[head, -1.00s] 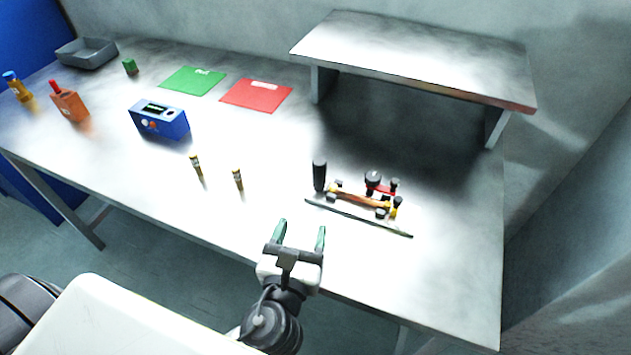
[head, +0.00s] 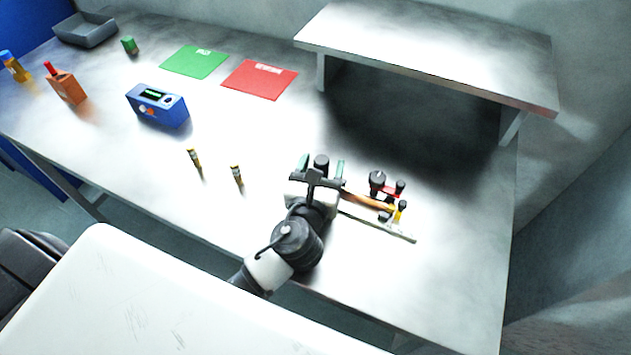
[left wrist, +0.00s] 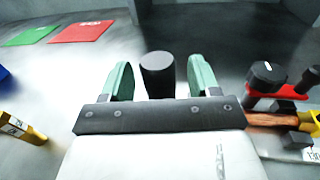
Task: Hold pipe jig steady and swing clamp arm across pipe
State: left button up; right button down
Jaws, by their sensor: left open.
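The pipe jig is a flat pale base plate (head: 408,236) near the table's front right. A copper pipe (head: 368,202) lies along it, with a red clamp arm (head: 391,191) and a black knob (head: 377,178) behind the pipe. The jig's black upright handle (left wrist: 157,74) stands between the fingers in the left wrist view. My left gripper (head: 321,165) is open, its two green fingers on either side of the handle, with a gap on both sides. It hides the jig's left end in the head view. My right gripper is not in view.
A grey raised shelf (head: 430,55) stands at the back right. A blue device (head: 158,108), red mat (head: 259,80), green mat (head: 194,62), orange bottle (head: 68,88) and grey tray (head: 86,32) are to the left.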

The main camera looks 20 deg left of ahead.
pick_arm(q)
jog(key=shift+w+a, duration=0.1)
jog(key=shift+w, duration=0.8)
jog(key=shift+c, duration=0.3)
dwell(0.4)
jog(key=c, duration=1)
dwell(0.3)
